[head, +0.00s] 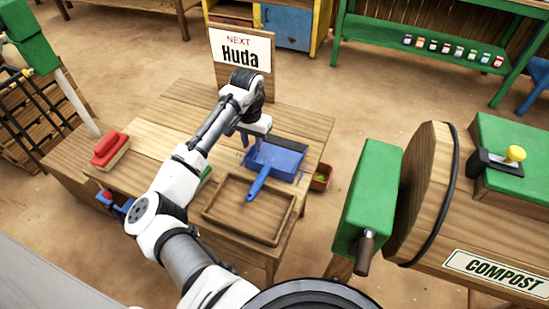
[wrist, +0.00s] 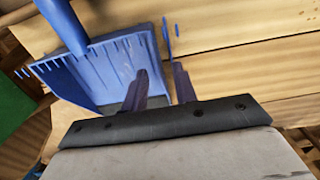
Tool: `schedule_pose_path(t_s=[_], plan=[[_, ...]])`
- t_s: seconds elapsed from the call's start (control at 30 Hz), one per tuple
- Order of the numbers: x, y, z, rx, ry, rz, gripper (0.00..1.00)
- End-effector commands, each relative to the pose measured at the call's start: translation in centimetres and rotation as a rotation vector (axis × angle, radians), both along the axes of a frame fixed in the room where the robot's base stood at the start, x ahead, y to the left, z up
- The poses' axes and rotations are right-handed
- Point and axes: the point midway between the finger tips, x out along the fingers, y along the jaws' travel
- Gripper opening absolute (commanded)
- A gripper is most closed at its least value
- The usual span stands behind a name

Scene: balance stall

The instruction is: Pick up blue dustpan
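The blue dustpan (head: 280,158) lies on the wooden table (head: 180,110), and its handle points toward the front, over the wooden tray (head: 206,212). In the wrist view the dustpan (wrist: 95,72) fills the upper left, with the handle running off the top edge. My gripper (head: 251,141) is at the dustpan's far left part. In the wrist view my gripper (wrist: 161,70) has its two dark fingers apart. One finger is over the pan and the other is just outside its side wall. I cannot tell whether either finger touches the wall.
A small red box (head: 321,178) is right of the dustpan. A sign reading "NEXT Huda" (head: 240,50) stands behind. A compost barrel (head: 440,195) with a green box (head: 368,200) stands at the right.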

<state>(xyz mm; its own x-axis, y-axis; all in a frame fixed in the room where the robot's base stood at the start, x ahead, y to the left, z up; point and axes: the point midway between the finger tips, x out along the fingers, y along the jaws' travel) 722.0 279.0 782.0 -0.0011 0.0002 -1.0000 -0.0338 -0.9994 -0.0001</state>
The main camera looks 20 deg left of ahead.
Motion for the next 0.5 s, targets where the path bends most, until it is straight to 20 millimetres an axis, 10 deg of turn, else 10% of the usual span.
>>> schedule_pose_path(t_s=[0.37, 0.5], plan=[[0.0, 0.0, -1.8, 0.000, 0.000, 0.000, 0.28], [0.0, 0.0, -1.8, 0.000, 0.000, 0.000, 0.14]])
